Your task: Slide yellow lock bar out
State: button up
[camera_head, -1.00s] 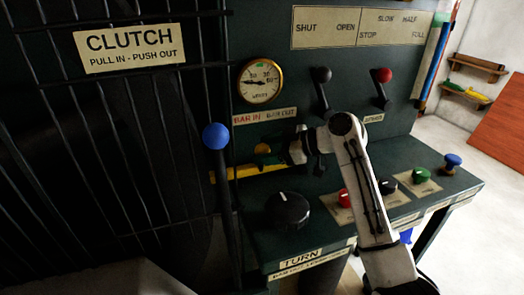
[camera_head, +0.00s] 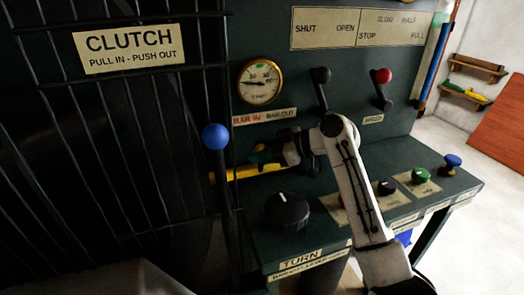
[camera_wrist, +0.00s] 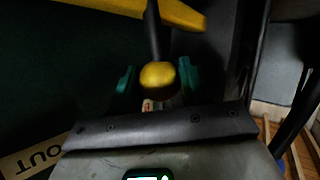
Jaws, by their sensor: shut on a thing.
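The yellow lock bar (camera_head: 238,173) lies level across the front of the green machine, with its left part by the cage. A dark stem with a round yellow knob stands up from it. In the wrist view the bar (camera_wrist: 182,14) crosses the top and the knob (camera_wrist: 157,75) sits between my teal fingers. My gripper (camera_head: 265,156) is shut on the knob; it also shows in the wrist view (camera_wrist: 157,82). In the head view my fingers mostly hide the knob.
A blue-knobbed lever (camera_head: 216,137) stands close left of the bar, before the cage. A black dial (camera_head: 287,211) is below it. A gauge (camera_head: 260,82), a black lever (camera_head: 320,75) and a red lever (camera_head: 381,76) are above. Buttons line the console at right.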

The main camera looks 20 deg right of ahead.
grip_shut()
jog(key=d+b, duration=0.2)
jog(key=d, duration=0.5)
jog(key=shift+d, duration=0.2)
jog(key=o, duration=0.8)
grip_release()
jog(key=shift+d, duration=0.15)
jog(key=shift+c, duration=0.2)
jog(key=shift+o, duration=0.8)
jog(key=v, duration=1)
jog(key=shift+s+d+r, duration=0.2)
jog(key=shift+s, duration=0.05)
